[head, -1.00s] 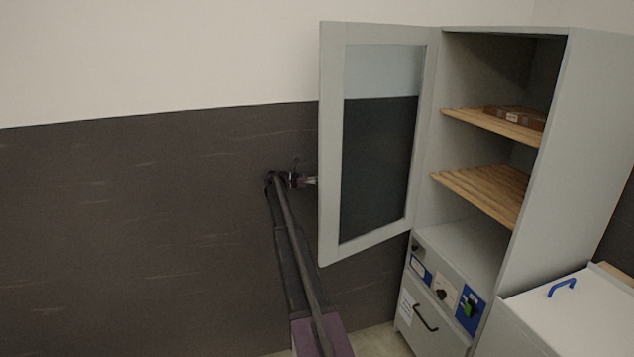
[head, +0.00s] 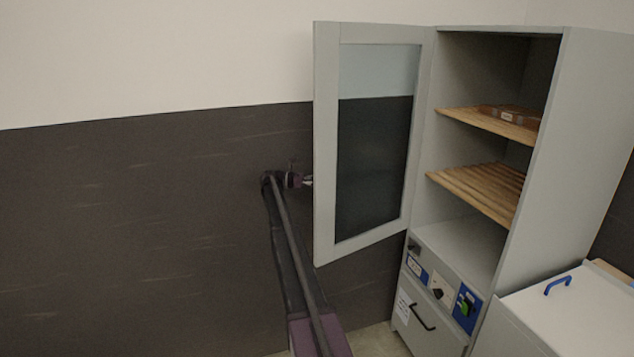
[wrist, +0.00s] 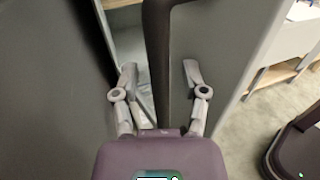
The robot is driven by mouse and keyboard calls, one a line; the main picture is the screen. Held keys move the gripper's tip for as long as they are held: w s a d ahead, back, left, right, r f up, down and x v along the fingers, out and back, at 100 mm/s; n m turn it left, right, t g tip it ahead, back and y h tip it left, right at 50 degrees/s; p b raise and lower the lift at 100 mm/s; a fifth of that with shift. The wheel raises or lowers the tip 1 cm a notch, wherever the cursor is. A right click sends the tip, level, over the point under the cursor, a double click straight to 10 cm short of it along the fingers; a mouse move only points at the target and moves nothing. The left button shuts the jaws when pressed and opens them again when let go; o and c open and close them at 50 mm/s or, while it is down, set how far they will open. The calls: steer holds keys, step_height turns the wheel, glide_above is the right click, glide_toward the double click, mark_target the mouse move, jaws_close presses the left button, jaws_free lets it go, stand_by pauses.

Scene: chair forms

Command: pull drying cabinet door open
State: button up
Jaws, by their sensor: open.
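The drying cabinet (head: 585,130) is a tall grey unit, and its door (head: 326,150), a grey frame around a glass pane (head: 375,160), stands wide open, swung out to the left. My gripper (head: 307,181) is at the door's free edge, on the left, partly hidden behind it. In the wrist view my gripper (wrist: 160,74) has its two fingers spread apart. A dark upright handle (wrist: 158,45) passes between them, and I see no finger clearly touching it. The grey door face (wrist: 215,50) is beside the right finger.
The cabinet interior shows slatted wooden shelves (head: 480,188) and a brown item (head: 510,115) on the upper one. Below are a control panel (head: 438,290) and a drawer handle (head: 422,318). A white-topped unit (head: 560,310) with a blue handle stands right. A dark wall panel (head: 130,230) is left.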

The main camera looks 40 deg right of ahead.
steer(key=v, duration=1.2)
stand_by(0.6)
steer(key=s+a+f+m+t+y, duration=0.3)
steer(key=s+a+f, duration=0.3)
steer(key=s+a, duration=0.7)
steer(key=s+a+f+m+t+y, duration=0.3)
steer(key=s+a+f+y, duration=0.3)
steer(key=s+a, duration=0.8)
steer(key=s+a+f+m+t+y, duration=0.4)
steer(key=s+a, duration=1)
steer(key=a, duration=0.6)
step_height(320, 180, down, 3)
steer(key=shift+a+r+t+y, duration=0.3)
steer(key=shift+t+y, duration=0.2)
steer(key=shift+t, duration=0.2)
